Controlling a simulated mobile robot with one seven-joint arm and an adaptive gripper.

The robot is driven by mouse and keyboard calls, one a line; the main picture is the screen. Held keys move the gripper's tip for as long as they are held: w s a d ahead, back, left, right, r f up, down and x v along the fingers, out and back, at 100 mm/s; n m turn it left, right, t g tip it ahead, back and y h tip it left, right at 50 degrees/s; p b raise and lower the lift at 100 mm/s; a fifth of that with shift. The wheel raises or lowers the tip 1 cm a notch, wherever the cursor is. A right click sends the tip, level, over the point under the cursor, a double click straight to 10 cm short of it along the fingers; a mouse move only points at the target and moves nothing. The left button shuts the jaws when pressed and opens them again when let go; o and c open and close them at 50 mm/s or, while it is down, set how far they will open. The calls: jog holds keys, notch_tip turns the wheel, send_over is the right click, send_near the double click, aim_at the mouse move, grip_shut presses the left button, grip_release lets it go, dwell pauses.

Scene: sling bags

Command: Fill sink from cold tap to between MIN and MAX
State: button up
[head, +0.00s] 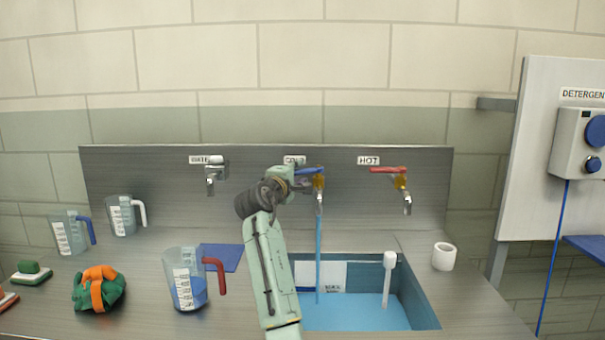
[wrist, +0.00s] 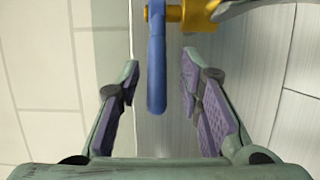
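The cold tap (head: 319,196) has a blue lever, and a blue stream of water (head: 318,250) runs from its spout into the sink. The sink (head: 425,301) holds blue water (head: 355,312). A white level label (head: 320,275) is on its back wall, its print too small to read; the water surface lies near the label's lower edge. My gripper (wrist: 160,72) is open, with the blue lever (wrist: 156,60) between its fingers and a gap on both sides. In the head view my gripper (head: 300,182) is at the cold tap, partly hiding the COLD sign.
The hot tap (head: 407,197) with a red lever is at the right, and another tap (head: 212,180) at the left. A white upright pipe (head: 388,280) stands in the sink. Jugs, a green-orange bundle (head: 98,289) and a white cup (head: 444,256) stand on the counter.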

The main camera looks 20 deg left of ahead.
jog(key=shift+w+r, duration=0.1)
jog(key=shift+c, duration=0.3)
grip_shut()
dwell(0.6)
